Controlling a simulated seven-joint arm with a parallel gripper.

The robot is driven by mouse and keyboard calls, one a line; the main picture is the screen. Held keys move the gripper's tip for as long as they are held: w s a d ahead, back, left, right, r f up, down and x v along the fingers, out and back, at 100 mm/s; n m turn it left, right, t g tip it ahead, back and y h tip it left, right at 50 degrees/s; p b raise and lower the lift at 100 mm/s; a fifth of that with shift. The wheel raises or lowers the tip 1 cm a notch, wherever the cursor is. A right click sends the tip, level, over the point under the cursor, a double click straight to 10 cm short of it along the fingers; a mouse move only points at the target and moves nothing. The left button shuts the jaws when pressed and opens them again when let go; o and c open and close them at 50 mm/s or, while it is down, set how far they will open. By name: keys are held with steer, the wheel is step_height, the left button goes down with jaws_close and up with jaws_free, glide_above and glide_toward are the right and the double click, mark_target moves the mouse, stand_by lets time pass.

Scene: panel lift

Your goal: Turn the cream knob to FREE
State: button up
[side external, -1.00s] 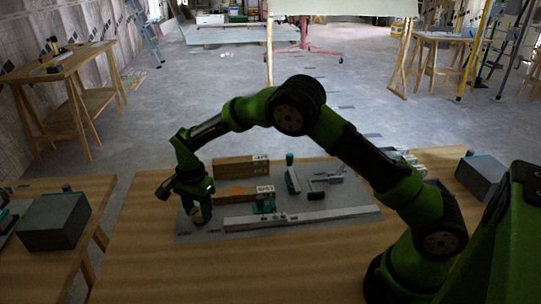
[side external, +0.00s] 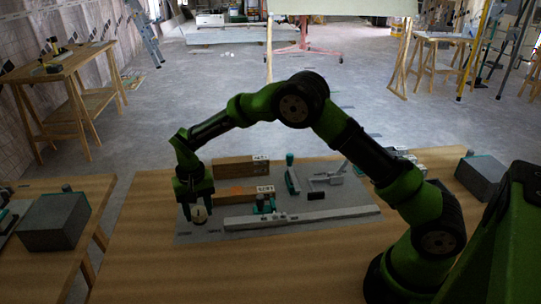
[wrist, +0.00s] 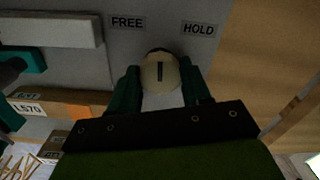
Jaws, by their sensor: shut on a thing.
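The cream knob (wrist: 160,76) is round with a dark line across its face. It sits between my gripper's two fingers (wrist: 160,90), which are shut on its sides. In the wrist view the line runs straight up and down, between the FREE label (wrist: 127,22) at upper left and the HOLD label (wrist: 199,29) at upper right. In the side view the knob (side external: 199,214) shows below my gripper (side external: 196,207), at the left end of the grey panel (side external: 205,235).
A long pale bar (side external: 300,217) lies along the panel's near side. Wooden blocks (side external: 240,167), a teal fitting (side external: 266,205) and a teal-handled clamp (side external: 292,178) stand right of the gripper. A grey box (side external: 53,222) is on the left table.

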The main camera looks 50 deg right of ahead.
mark_target(198, 211)
steer(key=n, duration=0.4)
steer(key=shift+n, duration=1.9)
steer(key=o, duration=1.1)
steer(key=shift+c, duration=0.2)
step_height(198, 211, up, 17)
